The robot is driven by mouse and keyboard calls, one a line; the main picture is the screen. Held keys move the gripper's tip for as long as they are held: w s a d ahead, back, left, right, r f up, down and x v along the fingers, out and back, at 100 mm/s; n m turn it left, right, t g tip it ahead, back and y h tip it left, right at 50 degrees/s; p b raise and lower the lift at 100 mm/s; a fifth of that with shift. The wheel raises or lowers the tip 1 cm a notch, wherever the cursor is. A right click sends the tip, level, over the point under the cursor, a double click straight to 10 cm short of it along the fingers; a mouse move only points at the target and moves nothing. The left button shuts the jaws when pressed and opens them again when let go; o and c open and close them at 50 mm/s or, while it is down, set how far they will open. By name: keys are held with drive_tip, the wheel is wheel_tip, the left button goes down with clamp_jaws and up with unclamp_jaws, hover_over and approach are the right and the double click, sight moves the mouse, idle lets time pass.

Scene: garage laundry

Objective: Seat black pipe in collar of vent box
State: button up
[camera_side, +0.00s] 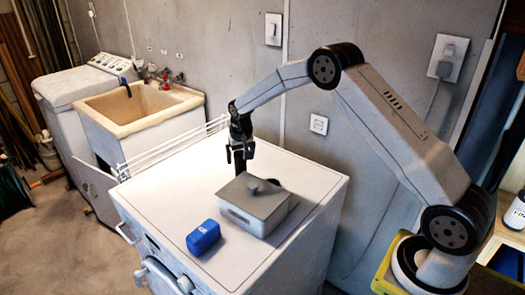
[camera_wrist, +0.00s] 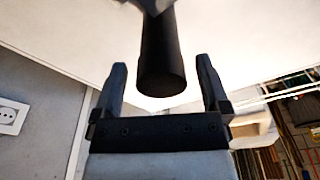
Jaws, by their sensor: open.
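The grey vent box (camera_side: 243,217) sits on the white machine top, with a knob on its lid. The black pipe (camera_side: 239,165) shows as a short dark piece behind the box, just under my gripper (camera_side: 241,148). In the wrist view the pipe (camera_wrist: 160,55) lies between the two fingers of my gripper (camera_wrist: 161,66), its round end facing the camera. The fingers are open, with a gap on each side. The pipe's far end meets a grey shape at the top edge; I cannot tell whether it sits in the collar, which I cannot make out.
A blue object (camera_side: 203,238) lies on the white machine top (camera_side: 158,193) left of the box. A white wire rack (camera_side: 172,148) runs along the left rear edge. A sink (camera_side: 138,104) stands beyond, and the wall with a socket (camera_side: 319,124) is behind.

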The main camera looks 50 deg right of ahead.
drive_tip(key=shift+w+f, duration=0.2)
drive_tip(key=shift+f, duration=1.2)
drive_tip(key=shift+c, duration=0.2)
clamp_jaws()
drive_tip(key=shift+r, duration=0.1)
drive_tip(key=shift+r, duration=4.95)
